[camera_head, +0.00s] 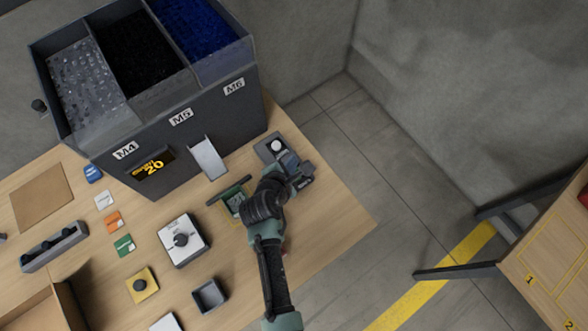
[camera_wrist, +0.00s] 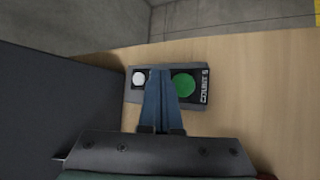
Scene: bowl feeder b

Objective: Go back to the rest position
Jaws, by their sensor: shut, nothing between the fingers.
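My gripper (camera_head: 288,160) is at the right part of the wooden table, over a small grey button box (camera_head: 266,147). In the wrist view my gripper (camera_wrist: 161,72) has its two blue-grey fingers together, with nothing between them. The button box (camera_wrist: 135,97) lies under the fingertips there. It has a white button (camera_wrist: 139,78) left of the fingers and a green button (camera_wrist: 184,85) right of them. The fingers cover its middle. I cannot tell whether the fingertips touch the box.
A dark feeder (camera_head: 205,125) with three bins marked M4, M5 and M6 stands behind and left. A dial box (camera_head: 171,240), a small dark tray (camera_head: 209,296) and a yellow button box (camera_head: 141,285) are left of my arm.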

